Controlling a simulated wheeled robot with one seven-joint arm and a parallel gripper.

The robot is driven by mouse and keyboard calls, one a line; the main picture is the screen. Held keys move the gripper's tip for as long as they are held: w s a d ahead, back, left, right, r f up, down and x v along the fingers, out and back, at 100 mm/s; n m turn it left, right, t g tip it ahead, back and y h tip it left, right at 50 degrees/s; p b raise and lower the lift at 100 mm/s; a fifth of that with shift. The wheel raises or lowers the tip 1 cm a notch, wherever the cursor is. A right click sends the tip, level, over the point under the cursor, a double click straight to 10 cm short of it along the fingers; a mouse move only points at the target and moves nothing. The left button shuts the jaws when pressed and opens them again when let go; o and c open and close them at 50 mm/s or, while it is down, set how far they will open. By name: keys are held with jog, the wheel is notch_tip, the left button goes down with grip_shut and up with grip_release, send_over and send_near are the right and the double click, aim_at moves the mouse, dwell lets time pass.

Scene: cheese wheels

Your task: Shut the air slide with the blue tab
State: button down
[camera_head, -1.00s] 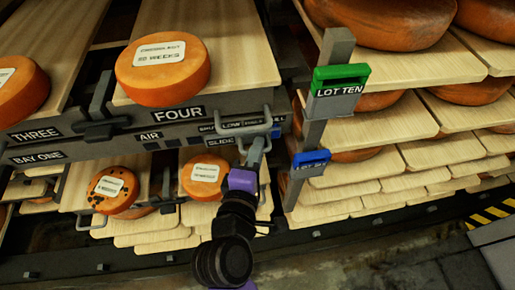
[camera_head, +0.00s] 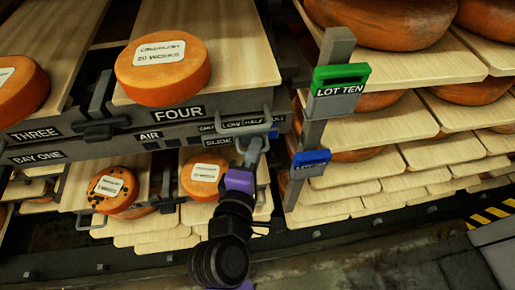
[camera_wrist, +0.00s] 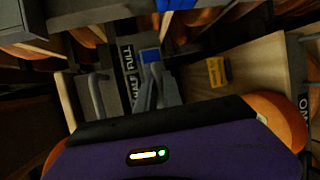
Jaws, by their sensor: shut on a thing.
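The air slide with the blue tab (camera_head: 274,132) is on the grey front rail under the FOUR label. In the wrist view the blue tab (camera_wrist: 150,55) shows just beyond my fingertips, beside the FULL end of a scale plate (camera_wrist: 129,72) that reads HALF and FULL. In the head view my gripper (camera_head: 257,143) reaches up from below to the slide, with its tips at the tab. My gripper (camera_wrist: 150,88) is shut on the slide's tab. The part between the fingers is hidden.
A grey pull handle (camera_head: 245,124) arches in front of the scale, close to my fingers. An orange cheese wheel (camera_head: 162,70) sits on the board above and another (camera_head: 203,178) below. At right, a post carries a green LOT TEN tag (camera_head: 341,74) and a blue tag (camera_head: 311,157).

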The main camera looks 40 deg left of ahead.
jog(key=s+a, duration=0.3)
jog(key=s+a+b, duration=0.1)
jog(key=s+a, duration=0.2)
jog(key=s, duration=0.1)
jog(key=s+a, duration=0.3)
jog(key=s, duration=0.1)
jog(key=shift+s+a+f+b, duration=0.1)
jog(key=shift+s+a+b, duration=0.15)
jog(key=shift+a+b, duration=0.1)
jog(key=c, duration=1.5)
grip_release()
jog(key=shift+s, duration=0.1)
jog(key=b+v, duration=0.1)
jog(key=v, duration=0.6)
jog(key=shift+s+d, duration=0.15)
jog(key=shift+s, duration=0.15)
